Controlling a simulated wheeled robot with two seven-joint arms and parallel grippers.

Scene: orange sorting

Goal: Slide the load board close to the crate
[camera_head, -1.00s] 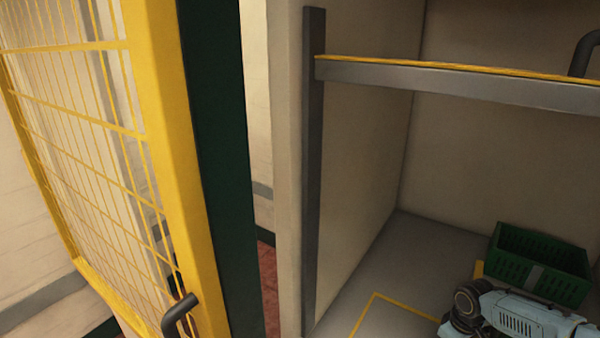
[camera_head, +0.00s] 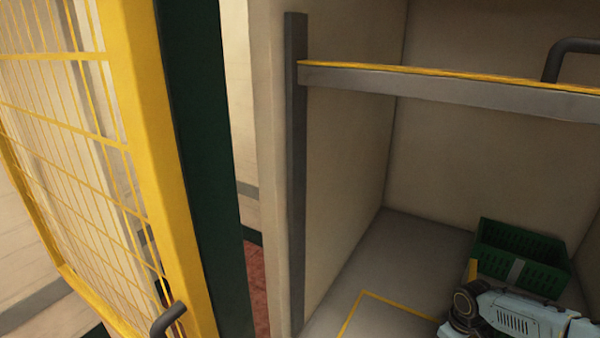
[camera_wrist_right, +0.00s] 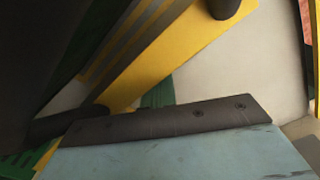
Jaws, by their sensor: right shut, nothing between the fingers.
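The green crate (camera_head: 522,262) stands on the grey floor of the bay, at the right of the head view; slatted green also shows in the right wrist view (camera_wrist_right: 158,94). A yellow board with dark stripes (camera_wrist_right: 165,60) and a dark round knob slants across the right wrist view, apparently the load board. A short yellow piece (camera_head: 473,270) shows just left of the crate in the head view; I cannot tell if it is the same board. My right gripper (camera_wrist_right: 165,120) is shut and empty, close to the striped board; contact is unclear. My left gripper is out of view.
A yellow mesh gate (camera_head: 150,150) with a dark handle (camera_head: 168,318) stands at the left. A grey rail with a yellow top edge (camera_head: 440,82) crosses above the bay. A yellow line (camera_head: 395,303) marks the floor, which is clear left of my arm.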

